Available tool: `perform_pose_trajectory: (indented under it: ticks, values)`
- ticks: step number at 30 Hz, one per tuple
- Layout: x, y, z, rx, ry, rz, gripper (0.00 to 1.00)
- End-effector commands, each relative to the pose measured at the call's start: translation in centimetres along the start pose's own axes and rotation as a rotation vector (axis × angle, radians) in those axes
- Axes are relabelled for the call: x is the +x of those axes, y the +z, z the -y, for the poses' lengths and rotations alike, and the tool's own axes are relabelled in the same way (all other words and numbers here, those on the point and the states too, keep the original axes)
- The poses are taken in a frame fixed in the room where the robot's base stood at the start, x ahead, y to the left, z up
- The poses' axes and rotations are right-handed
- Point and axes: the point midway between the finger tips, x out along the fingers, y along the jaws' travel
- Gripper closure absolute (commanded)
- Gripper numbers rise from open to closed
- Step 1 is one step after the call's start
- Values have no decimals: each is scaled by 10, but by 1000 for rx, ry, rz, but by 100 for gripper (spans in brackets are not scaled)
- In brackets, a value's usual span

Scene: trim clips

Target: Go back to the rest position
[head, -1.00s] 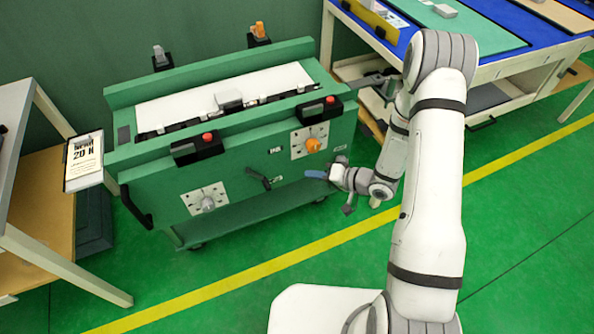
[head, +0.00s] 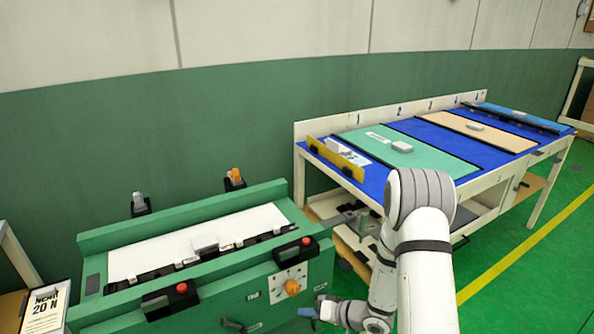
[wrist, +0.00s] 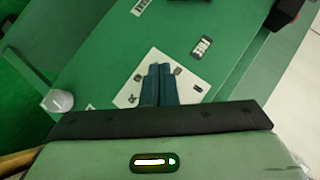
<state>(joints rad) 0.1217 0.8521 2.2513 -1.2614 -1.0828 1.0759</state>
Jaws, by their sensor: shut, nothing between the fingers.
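My gripper (head: 308,313) is low in the head view, in front of the green fixture cart (head: 215,277), with its blue fingers partly at the picture's lower edge. In the wrist view my gripper (wrist: 158,70) shows its two dark blue fingers side by side, shut and empty. Behind the fingertips is a white dial plate (wrist: 185,82) on the cart's green face. In the head view a dial plate with an orange knob (head: 292,287) is near my gripper. I cannot tell whether the fingers touch the cart.
A white strip (head: 190,240) with clips lies on the cart top, near black boxes with red buttons (head: 182,287). A long blue workbench (head: 373,181) with coloured mats stands at the right. A sign (head: 45,303) stands at the lower left. Green floor (head: 520,290) is free at the right.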

Motion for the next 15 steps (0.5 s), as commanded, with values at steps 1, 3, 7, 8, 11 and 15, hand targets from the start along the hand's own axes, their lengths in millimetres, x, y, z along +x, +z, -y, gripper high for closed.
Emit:
perform_pose_trajectory:
  ticks: [1,3,7,8,11,15]
  values:
    - [-12,-21,10,-52,65,-22,100]
    - [-29,-48,15,-124,184,-49,100]
    - [-72,-93,28,-230,418,-89,100]
    - [-83,-102,33,-247,469,-96,100]
    - [-123,-125,50,-288,631,-105,100]
    - [-182,-143,82,-297,828,-94,100]
